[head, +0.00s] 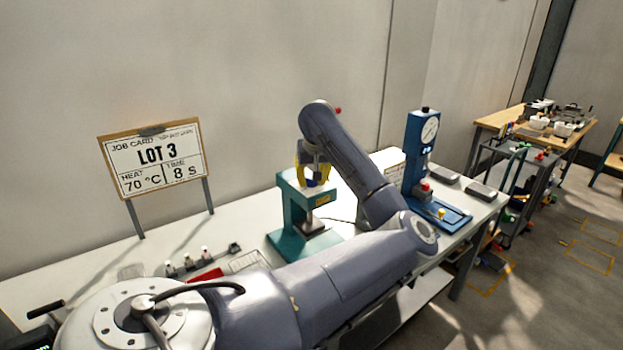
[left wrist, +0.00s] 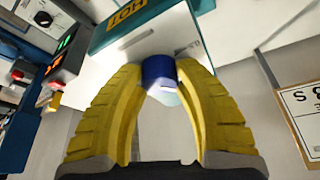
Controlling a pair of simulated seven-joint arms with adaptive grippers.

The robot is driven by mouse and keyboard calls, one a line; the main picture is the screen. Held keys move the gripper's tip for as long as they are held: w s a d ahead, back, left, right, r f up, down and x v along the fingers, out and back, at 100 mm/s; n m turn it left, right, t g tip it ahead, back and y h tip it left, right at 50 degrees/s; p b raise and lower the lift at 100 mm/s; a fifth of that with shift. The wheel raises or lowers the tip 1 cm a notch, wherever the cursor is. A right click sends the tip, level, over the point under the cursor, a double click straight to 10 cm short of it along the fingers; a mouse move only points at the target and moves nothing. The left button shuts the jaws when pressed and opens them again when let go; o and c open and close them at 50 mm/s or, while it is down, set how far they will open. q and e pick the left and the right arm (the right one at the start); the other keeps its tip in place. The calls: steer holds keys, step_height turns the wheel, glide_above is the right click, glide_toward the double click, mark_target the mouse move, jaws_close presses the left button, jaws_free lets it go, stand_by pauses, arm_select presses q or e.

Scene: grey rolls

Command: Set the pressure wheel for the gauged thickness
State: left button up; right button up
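The teal press (head: 290,215) stands on the white bench, and its orange label reads HOT in the left wrist view (left wrist: 126,12). A blue round wheel (left wrist: 158,71) sits on the press's pale top, and a bit of it shows in the head view (head: 311,183). My left gripper (head: 312,178) points down over the press top. In the left wrist view its yellow fingers (left wrist: 160,75) close in on both sides of the wheel and seem to touch it. The blue gauge stand (head: 417,160) with a round dial is to the right; its reading is too small to tell. My right gripper is out of view.
The job card (head: 153,158) reads LOT 3, 70 °C, 8 s. Several small pieces (head: 198,259) and a red item (head: 205,276) lie on the bench left of the press. Grey blocks (head: 445,173) lie beyond the gauge. My left arm crosses in front of the bench.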

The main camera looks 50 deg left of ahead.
arm_select(q)
steer(key=c, duration=0.5)
steer(key=shift+c, duration=0.2)
steer(key=m+t+h, duration=0.1)
steer(key=m, duration=0.2)
steer(key=m+t, duration=0.1)
steer(key=m, duration=0.2)
steer(key=shift+m+h, duration=0.4)
steer(key=m+h, duration=0.1)
steer(key=m, duration=0.2)
steer(key=m+h, duration=0.1)
steer(key=m, duration=0.2)
steer(key=shift+h, duration=0.3)
steer(key=m+h, duration=0.1)
steer(key=m, duration=0.2)
steer(key=m+h, duration=0.1)
steer(key=m, duration=0.3)
steer(key=shift+m+g, duration=0.3)
steer(key=shift+g, duration=0.1)
steer(key=m+g+h, duration=0.1)
steer(key=m, duration=0.2)
steer(key=shift+m, duration=0.3)
steer(key=shift+m+g+h, duration=0.5)
steer(key=shift+m+g, duration=0.3)
steer(key=shift+m, duration=1.1)
